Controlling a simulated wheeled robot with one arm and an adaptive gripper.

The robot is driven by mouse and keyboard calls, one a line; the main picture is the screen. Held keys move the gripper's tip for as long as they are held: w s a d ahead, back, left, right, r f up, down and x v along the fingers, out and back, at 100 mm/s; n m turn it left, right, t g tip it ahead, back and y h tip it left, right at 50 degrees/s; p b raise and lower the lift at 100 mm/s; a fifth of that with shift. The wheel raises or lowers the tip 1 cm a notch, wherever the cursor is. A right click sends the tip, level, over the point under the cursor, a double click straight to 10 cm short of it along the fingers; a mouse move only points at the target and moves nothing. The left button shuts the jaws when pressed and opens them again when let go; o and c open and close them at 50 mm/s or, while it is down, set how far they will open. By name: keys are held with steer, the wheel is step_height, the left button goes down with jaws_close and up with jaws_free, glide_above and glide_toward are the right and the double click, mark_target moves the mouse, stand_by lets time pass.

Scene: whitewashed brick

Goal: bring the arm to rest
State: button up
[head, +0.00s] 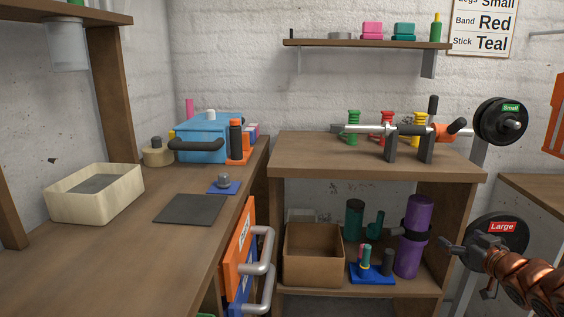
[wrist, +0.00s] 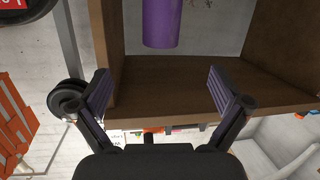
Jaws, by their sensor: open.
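My arm (head: 525,278), copper-coloured, reaches in from the lower right edge of the head view. My gripper (head: 447,247) is at its end, right of the purple cylinder (head: 412,238) on the lower shelf and apart from it. In the wrist view my gripper (wrist: 162,88) shows its two dark fingers spread wide, with nothing between them. The purple cylinder (wrist: 161,22) shows beyond the fingers at the top of that view.
A shelf unit (head: 365,146) bears a metal rod device (head: 385,130) on top and a cardboard box (head: 313,257) below. Discs labelled Small (head: 500,122) and Large (head: 497,236) stand at the right. A workbench (head: 120,235) with a beige tray (head: 90,204) fills the left.

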steer(key=s+a+r+m+g+h+p, duration=0.2)
steer(key=s+a+r+g+h+p, duration=0.35)
steer(key=r+p, duration=0.7)
steer(key=s+a+r+g+y+p, duration=0.1)
steer(key=s+a+r+g+p, duration=0.3)
steer(key=s, duration=0.8)
steer(key=s+a+r+g+y+p, duration=0.2)
steer(key=s+a+r+g+p, duration=0.2)
steer(key=s+a+p, duration=0.4)
steer(key=s+a+r+g+y+p, duration=0.1)
steer(key=s+a+r+g+p, duration=0.3)
steer(key=s+a, duration=0.6)
steer(key=s+p, duration=0.2)
steer(key=s, duration=0.4)
steer(key=shift+a+y, duration=0.35)
steer(key=shift+a, duration=0.05)
steer(key=shift+r, duration=0.1)
